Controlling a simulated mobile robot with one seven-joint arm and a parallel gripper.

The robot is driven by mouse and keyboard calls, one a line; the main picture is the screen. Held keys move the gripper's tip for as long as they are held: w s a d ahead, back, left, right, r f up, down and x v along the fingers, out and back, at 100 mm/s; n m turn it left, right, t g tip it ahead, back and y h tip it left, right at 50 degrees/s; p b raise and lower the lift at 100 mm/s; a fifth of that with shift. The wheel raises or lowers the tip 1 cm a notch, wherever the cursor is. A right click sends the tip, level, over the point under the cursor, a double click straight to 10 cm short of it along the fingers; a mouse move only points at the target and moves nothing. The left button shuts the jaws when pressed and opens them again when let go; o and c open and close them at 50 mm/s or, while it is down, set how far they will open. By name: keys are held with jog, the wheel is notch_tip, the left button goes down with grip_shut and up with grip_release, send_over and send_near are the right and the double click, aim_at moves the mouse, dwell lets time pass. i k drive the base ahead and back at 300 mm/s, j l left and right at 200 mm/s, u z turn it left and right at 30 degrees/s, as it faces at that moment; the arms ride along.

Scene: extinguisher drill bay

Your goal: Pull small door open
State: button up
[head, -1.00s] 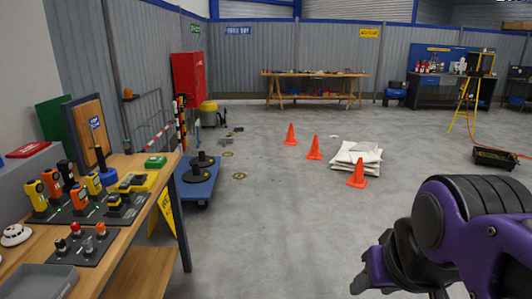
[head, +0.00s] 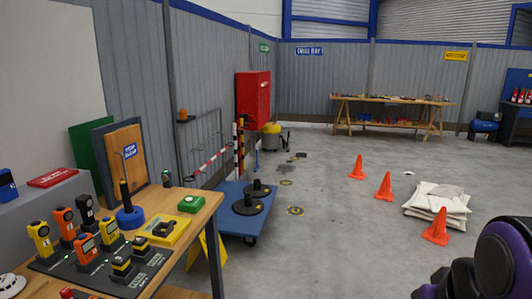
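A small wooden door panel (head: 126,158) in a dark frame, with a blue label, stands upright at the back of the wooden bench on the left. It looks shut. A red wall cabinet (head: 253,99) hangs further back and also looks closed. My gripper (head: 430,291) is only partly in view at the bottom right edge, far from both, with nothing seen in it. Its fingers are mostly cut off, so I cannot tell whether it is open.
The bench (head: 203,213) holds several handheld detectors, a yellow box (head: 163,229) and a green box (head: 192,204). A blue trolley (head: 232,226) stands beyond it. Orange cones (head: 384,186) and stacked white sacks (head: 437,203) are on the right.

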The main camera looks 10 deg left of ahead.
aim_at(124, 146)
jog(key=i+l+u, duration=0.1)
jog(key=i+u, duration=0.3)
jog(key=i, duration=0.7)
jog(key=i+u, duration=0.4)
jog(key=i+l+u, duration=0.25)
jog(key=i+u, duration=0.35)
jog(key=u, duration=0.15)
jog(key=i+l+u, duration=0.15)
jog(key=u, duration=0.2)
jog(key=i+l+u, duration=0.2)
jog(key=u, duration=0.15)
